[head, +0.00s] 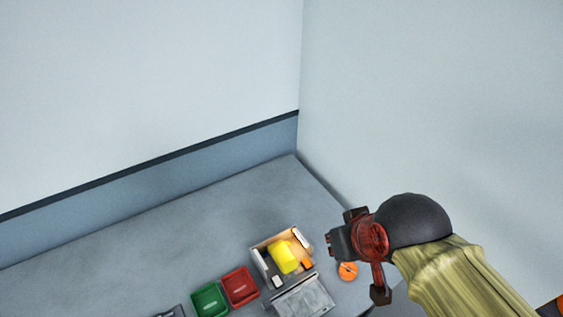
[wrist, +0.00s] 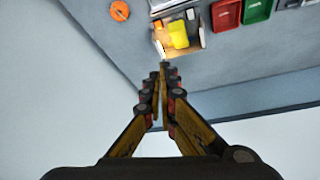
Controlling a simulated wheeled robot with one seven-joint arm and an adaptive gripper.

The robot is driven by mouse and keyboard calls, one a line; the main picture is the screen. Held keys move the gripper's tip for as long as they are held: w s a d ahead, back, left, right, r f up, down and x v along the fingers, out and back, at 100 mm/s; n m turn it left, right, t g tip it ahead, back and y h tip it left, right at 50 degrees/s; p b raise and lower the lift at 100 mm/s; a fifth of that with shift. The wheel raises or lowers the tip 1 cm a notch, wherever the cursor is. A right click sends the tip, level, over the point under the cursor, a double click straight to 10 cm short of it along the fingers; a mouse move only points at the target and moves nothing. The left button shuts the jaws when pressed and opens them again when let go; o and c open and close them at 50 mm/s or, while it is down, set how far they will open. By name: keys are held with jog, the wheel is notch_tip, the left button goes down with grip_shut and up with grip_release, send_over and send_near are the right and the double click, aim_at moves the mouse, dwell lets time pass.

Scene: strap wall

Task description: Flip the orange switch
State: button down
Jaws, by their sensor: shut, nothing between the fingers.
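A round orange thing (head: 347,270) lies on the grey surface to the right of an open box; it also shows at the top left of the wrist view (wrist: 119,10). It may be the orange switch, but its details are too small to tell. A small orange piece (head: 306,264) also shows at the box's right side. My gripper (head: 330,244) is above the surface, close to the box in the picture. In the wrist view its fingertips (wrist: 164,67) are together and empty, just below the box's edge in the picture.
The open box (head: 259,263) holds a yellow thing (head: 283,257) and a white piece. A grey lidded container (head: 303,297), a red tray (head: 240,286) and a green tray (head: 209,300) stand beside it. Walls meet in a corner behind.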

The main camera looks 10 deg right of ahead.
jog(key=shift+r+p, duration=0.15)
jog(key=shift+p, duration=0.2)
jog(key=w+f+n+g+p, duration=0.2)
jog(key=w+f+n, duration=0.4)
jog(key=f+n, duration=0.3)
jog(key=w+d+f+n+g+p, duration=0.1)
jog(key=w+f+n+g+p, duration=0.2)
jog(key=n, duration=0.9)
jog(key=shift+w+f+n+g+p, duration=0.3)
jog(key=shift+w+f+p, duration=0.4)
jog(key=shift+w+f, duration=1.45)
jog(key=shift+s+f, duration=0.7)
